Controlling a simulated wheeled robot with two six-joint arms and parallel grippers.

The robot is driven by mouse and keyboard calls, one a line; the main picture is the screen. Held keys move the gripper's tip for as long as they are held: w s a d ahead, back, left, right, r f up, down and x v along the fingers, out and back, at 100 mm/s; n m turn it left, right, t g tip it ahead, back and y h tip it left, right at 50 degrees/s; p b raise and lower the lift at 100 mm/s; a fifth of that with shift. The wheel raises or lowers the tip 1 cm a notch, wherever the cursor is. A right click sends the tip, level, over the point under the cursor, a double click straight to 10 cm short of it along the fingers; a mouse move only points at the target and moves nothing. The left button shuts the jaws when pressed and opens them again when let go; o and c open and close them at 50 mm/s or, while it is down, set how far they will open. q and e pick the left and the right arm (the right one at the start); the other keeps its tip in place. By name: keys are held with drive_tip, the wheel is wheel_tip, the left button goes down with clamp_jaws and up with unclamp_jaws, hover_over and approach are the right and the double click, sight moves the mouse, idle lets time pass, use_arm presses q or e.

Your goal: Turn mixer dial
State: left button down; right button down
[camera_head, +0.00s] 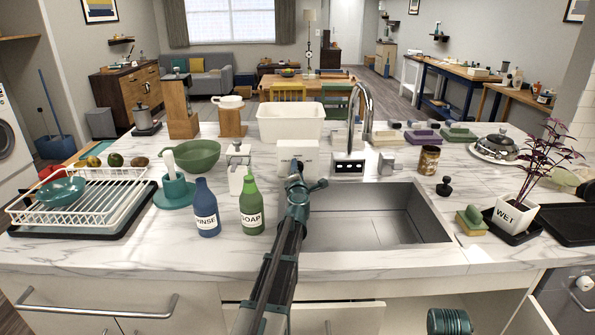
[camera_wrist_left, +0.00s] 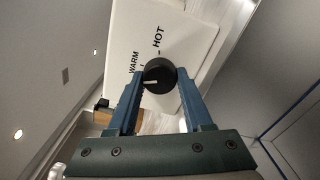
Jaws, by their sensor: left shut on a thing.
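The mixer is a white box (camera_head: 291,147) behind the sink, lettered on its front. In the left wrist view its white panel (camera_wrist_left: 180,40) reads "WARM" and "HOT", with tick marks. The mixer dial (camera_wrist_left: 159,75) is a round black knob with a white pointer line, directed to the left in that view. My left gripper (camera_wrist_left: 158,78) has one blue finger on each side of the dial and is shut on it. In the head view my left gripper (camera_head: 296,172) reaches over the sink's left edge and hides the dial.
The sink (camera_head: 385,215) is empty. A blue rinse bottle (camera_head: 206,208) and a green soap bottle (camera_head: 251,205) stand left of my arm. A faucet (camera_head: 366,105) and a white tub (camera_head: 290,122) stand behind. A potted plant (camera_head: 515,214) stands at the right.

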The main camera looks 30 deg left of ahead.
use_arm(q)
drive_tip(key=shift+m, duration=2.2)
drive_tip(key=shift+c, duration=1.5)
unclamp_jaws()
drive_tip(key=v, duration=1.4)
drive_tip(key=shift+a, duration=0.15)
